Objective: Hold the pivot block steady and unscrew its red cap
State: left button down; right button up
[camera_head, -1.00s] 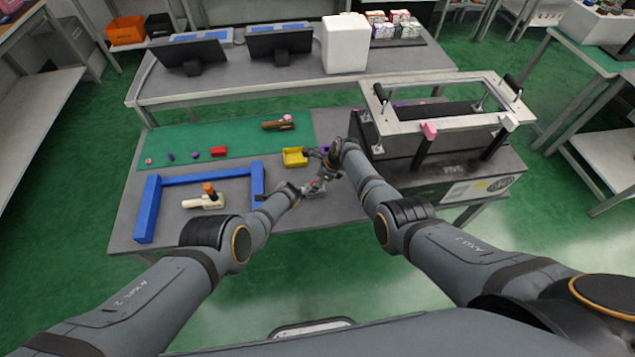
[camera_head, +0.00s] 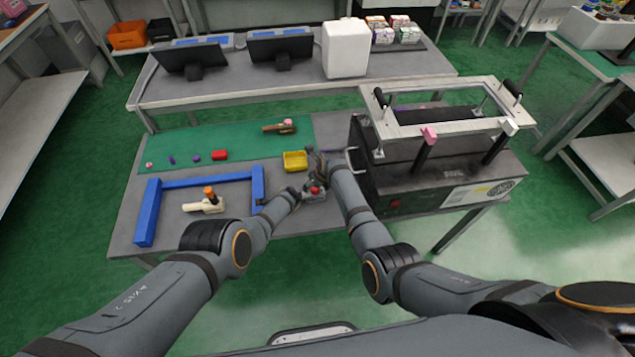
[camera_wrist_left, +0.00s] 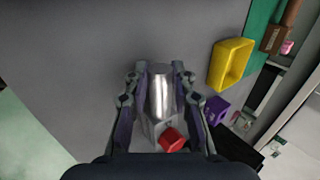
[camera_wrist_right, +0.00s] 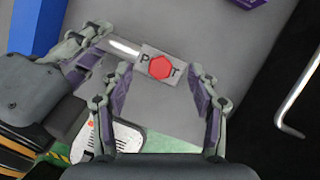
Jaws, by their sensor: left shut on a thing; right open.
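The pivot block is a grey block (camera_wrist_right: 146,60) with letters on its face and a shiny metal cylinder (camera_wrist_left: 161,92) at one end. Its red cap (camera_wrist_right: 160,67) is hexagonal and sits on the block; it also shows in the left wrist view (camera_wrist_left: 172,140) and the head view (camera_head: 315,190). My left gripper (camera_wrist_left: 160,80) is shut on the pivot block, with its fingers on both sides of the cylinder. My right gripper (camera_wrist_right: 155,75) is open and empty, its fingers apart, with the red cap lying between and just beyond the fingertips.
A yellow bin (camera_head: 295,160) stands behind the grippers, with a purple part (camera_wrist_left: 216,110) near it. A blue frame (camera_head: 150,210) and a cream part with an orange top (camera_head: 205,204) lie to the left. A black machine (camera_head: 440,170) with a handle stands close on the right.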

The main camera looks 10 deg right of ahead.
aim_at(317, 190)
jog(key=shift+m, duration=0.3)
jog(key=shift+f, duration=0.1)
jog(key=shift+f, duration=1.4)
grip_shut()
jog(key=n, duration=0.3)
jog(key=n+g+y, duration=0.1)
jog(key=shift+w+d+n, duration=0.2)
jog(key=shift+d+n, duration=0.05)
jog(key=shift+n, duration=0.05)
jog(key=n+y, duration=0.1)
jog(key=n, duration=0.2)
jog(key=shift+g, duration=0.4)
